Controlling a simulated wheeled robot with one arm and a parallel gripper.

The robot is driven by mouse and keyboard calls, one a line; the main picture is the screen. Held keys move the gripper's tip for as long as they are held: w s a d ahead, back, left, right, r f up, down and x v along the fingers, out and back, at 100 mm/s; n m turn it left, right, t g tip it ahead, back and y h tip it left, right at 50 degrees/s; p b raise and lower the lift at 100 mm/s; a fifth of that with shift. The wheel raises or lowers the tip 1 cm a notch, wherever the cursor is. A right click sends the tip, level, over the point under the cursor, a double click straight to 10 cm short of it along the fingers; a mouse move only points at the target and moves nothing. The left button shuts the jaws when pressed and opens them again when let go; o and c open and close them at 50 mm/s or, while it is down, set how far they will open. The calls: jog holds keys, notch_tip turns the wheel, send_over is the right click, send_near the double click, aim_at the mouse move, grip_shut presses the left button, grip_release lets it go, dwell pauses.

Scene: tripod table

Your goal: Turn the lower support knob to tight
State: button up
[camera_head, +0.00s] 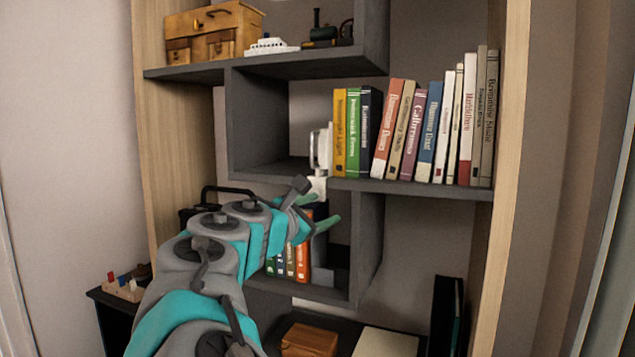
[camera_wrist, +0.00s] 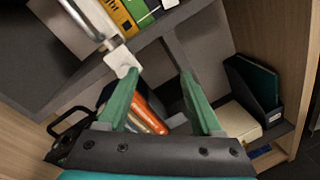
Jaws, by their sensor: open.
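My gripper (camera_head: 318,211) is open, with its two green fingers apart in front of the shelf unit. It also shows in the wrist view (camera_wrist: 158,76), with nothing held between the fingers. I cannot make out a tripod or a lower support knob in either view. A white object (camera_head: 320,150) stands at the edge of the middle shelf, left of the books. In the wrist view a white block with a metallic bar (camera_wrist: 121,62) shows close to the left fingertip; I cannot tell whether they touch.
The shelf unit (camera_head: 360,240) fills the view. Upright books (camera_head: 395,130) stand on the middle shelf, and more (camera_head: 302,262) stand below behind my arm. A wooden chest (camera_head: 213,32) is on the top shelf. A wooden box (camera_head: 308,341) and a black folder (camera_head: 446,310) are low down.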

jog(key=a+n+t+y, duration=0.1)
jog(key=a+n, duration=0.2)
jog(key=a, duration=0.3)
jog(key=x, duration=0.8)
jog(key=shift+r+p, duration=0.45)
jog(key=shift+d, duration=0.1)
jog(key=shift+c, duration=0.2)
grip_shut()
